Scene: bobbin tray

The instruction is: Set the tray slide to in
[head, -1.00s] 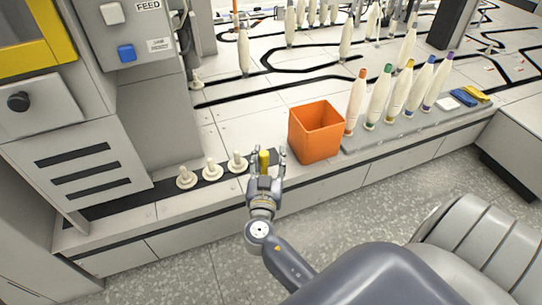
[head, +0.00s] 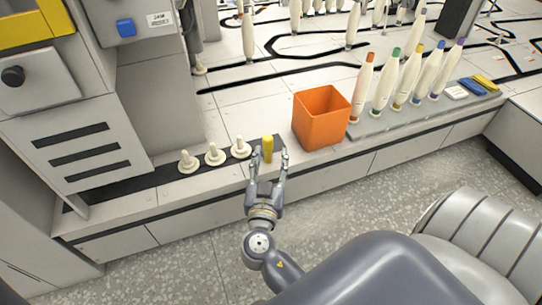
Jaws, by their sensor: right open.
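A dark strip (head: 137,183) lies along the front of the white bench. It holds several white pegs (head: 214,154) in a row. At its right end stands an upright yellow handle (head: 267,148); I cannot tell for sure that it belongs to the tray slide, nor read its position. My right gripper (head: 269,162) is open, with its fingers on the near side of the yellow handle, one to the left and one to the right. I see no clear grip on it. My left gripper is not in view.
An orange open box (head: 321,118) stands just right of the yellow handle. Several white bobbins with coloured tips (head: 385,82) stand on a grey plate farther right. A grey machine cabinet (head: 68,130) rises at the left. The floor in front is clear.

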